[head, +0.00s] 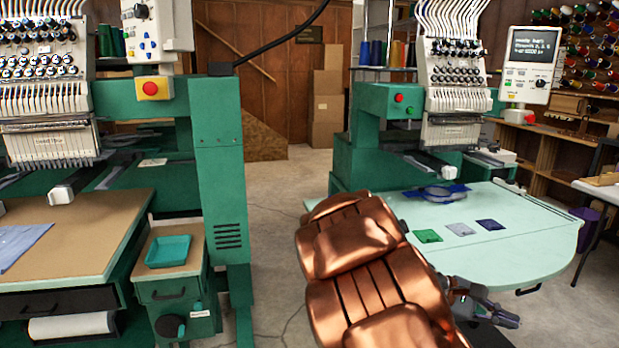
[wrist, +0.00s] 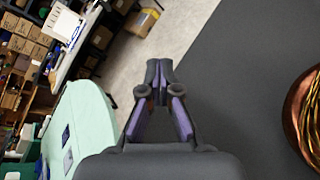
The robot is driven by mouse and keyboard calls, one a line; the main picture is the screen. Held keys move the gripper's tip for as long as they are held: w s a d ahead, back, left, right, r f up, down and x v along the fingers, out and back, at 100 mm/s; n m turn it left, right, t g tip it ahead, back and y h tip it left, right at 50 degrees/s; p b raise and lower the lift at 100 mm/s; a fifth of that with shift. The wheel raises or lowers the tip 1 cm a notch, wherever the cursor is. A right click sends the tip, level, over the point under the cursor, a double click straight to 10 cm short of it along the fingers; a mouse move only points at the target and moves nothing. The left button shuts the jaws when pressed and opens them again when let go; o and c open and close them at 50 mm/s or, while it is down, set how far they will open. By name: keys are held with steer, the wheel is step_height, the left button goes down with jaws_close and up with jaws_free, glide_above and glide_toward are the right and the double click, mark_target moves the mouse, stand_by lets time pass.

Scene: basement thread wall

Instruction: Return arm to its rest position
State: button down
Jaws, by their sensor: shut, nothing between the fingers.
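My gripper (wrist: 160,72) points away from the camera in the wrist view, its two dark fingers with purple inner sides meeting at the tips with nothing between them. In the head view my gripper (head: 492,312) shows low at the right of my copper-coloured arm, in front of the pale green table's near edge. My arm rises from the bottom centre of the head view and is bent, hiding part of the table's left side. The gripper appears apart from the table.
The pale green table (head: 520,245) of the right embroidery machine (head: 375,130) holds green, grey and blue patches. The left machine (head: 218,170) has a tan table (head: 70,240) and a teal tray (head: 168,251) on a cabinet. Bare floor (head: 275,215) lies between the machines.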

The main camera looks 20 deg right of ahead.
steer(key=s+a+r+t+y+p, duration=0.2)
steer(key=a+p, duration=0.3)
steer(key=a, duration=0.6)
steer(key=s+a+r+m+t+y+p, duration=0.1)
steer(key=a+r+t+y+p, duration=0.2)
steer(key=a, duration=0.9)
steer(key=s+a+r+m+t+y+p, duration=0.1)
steer(key=s+a+r+t+y+p, duration=0.1)
steer(key=a+r+y+p, duration=0.3)
steer(key=a+p, duration=0.3)
steer(key=a, duration=0.4)
steer(key=shift+s+r+t+y, duration=0.3)
steer(key=shift+s+r+y, duration=0.05)
steer(key=shift+r+y, duration=0.05)
steer(key=shift+a, duration=0.1)
steer(key=shift+a, duration=0.35)
